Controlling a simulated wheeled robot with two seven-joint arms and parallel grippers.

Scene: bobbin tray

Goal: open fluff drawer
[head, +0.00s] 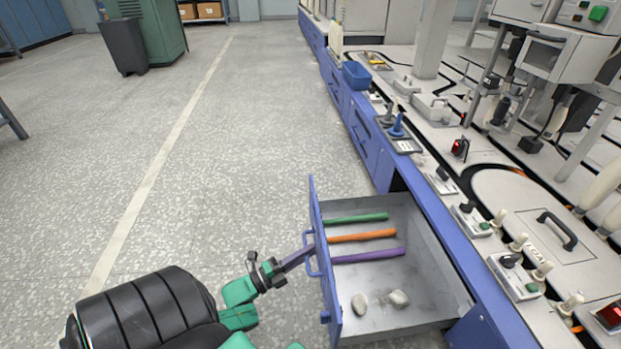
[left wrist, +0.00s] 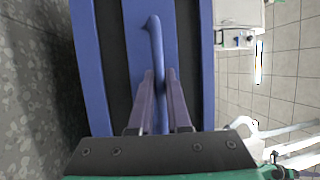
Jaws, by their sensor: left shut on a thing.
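The drawer (head: 318,225) stands pulled out from the blue bench, with its inside in view. In it lie a green rod (head: 355,218), an orange rod (head: 362,237), a purple rod (head: 368,256) and two pale fluff-like lumps (head: 360,304). Its blue bar handle (head: 308,254) is on the front panel. My left gripper (head: 306,252) is at this handle, and its fingers are shut on it. In the left wrist view the handle (left wrist: 154,45) runs between the two fingers of the left gripper (left wrist: 160,85). My right gripper is not in view.
The blue bench (head: 440,230) runs along the right, its top holding switches, a blue bin (head: 356,75) and machine parts. The floor (head: 240,130) left of the drawer is clear. A dark bin (head: 123,46) and a green cabinet (head: 160,35) stand far left.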

